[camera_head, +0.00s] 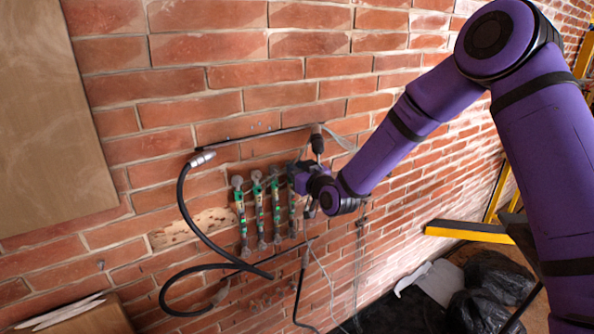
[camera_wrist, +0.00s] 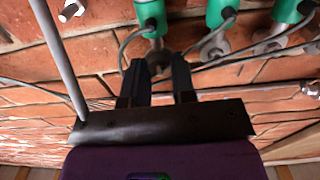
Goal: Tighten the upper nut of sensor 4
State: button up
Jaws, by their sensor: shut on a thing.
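Several slim green sensors stand side by side on the brick wall in the head view, among them the leftmost sensor (camera_head: 240,210) and its neighbour (camera_head: 259,210). The rightmost sensor (camera_head: 292,207), seemingly sensor 4, is next to my gripper (camera_head: 299,181). In the wrist view, my gripper (camera_wrist: 160,75) has its two dark fingers on either side of a metal nut (camera_wrist: 158,58) at the end of a green sensor (camera_wrist: 150,16). The jaws are shut on this nut. It is partly hidden between the fingers, and hidden behind my gripper in the head view.
A thin rail (camera_head: 245,137) runs above the sensors, with a dark tool (camera_head: 317,142) at its right end. A black hose (camera_head: 183,205) loops on the left. Cables hang below. In the wrist view, a grey rod (camera_wrist: 58,55) passes left of the fingers.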

jog(key=m, duration=0.4)
jog(key=shift+m, duration=0.3)
jog(key=shift+f, duration=0.1)
jog(key=o, duration=0.9)
jog(key=shift+o, duration=0.2)
jog(key=shift+d, duration=0.1)
jog(key=v, duration=1)
jog(key=shift+s+d, duration=0.25)
jog(key=shift+s, duration=0.05)
